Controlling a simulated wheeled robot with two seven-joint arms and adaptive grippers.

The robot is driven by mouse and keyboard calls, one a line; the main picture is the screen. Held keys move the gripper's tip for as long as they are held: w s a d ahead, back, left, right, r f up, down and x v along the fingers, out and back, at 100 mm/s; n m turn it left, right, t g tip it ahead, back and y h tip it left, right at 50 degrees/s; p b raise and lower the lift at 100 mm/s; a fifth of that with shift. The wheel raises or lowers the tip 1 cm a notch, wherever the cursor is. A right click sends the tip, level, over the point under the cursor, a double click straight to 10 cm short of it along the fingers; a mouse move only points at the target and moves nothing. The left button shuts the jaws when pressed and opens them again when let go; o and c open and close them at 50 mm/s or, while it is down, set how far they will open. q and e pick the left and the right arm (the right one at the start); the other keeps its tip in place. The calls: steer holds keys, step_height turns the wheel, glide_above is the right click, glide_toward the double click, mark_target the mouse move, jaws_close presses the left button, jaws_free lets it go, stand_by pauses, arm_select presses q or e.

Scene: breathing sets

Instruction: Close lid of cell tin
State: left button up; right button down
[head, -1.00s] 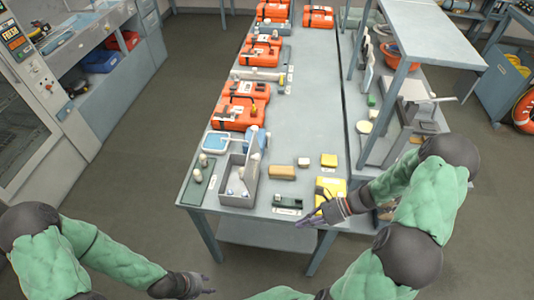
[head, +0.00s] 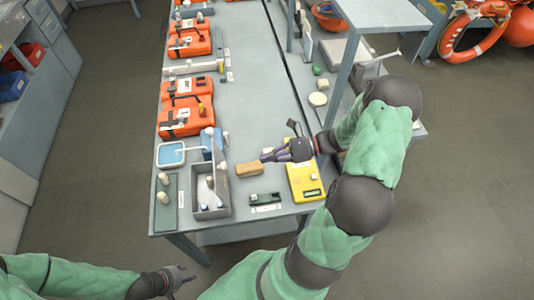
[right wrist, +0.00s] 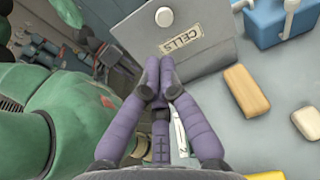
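The cell tin (head: 227,204) is a grey open-topped box near the table's front left corner, with small pale items inside. In the right wrist view its grey panel with a CELLS label (right wrist: 182,40) fills the top middle.
A tan block (head: 249,168) lies just right of the tin. A green strip (head: 165,205) with pale pieces lies left. Orange cases (head: 185,120) line the table behind.

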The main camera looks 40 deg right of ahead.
steer(key=x, duration=1)
steer(key=shift+a, duration=0.25)
steer(key=shift+w, duration=0.15)
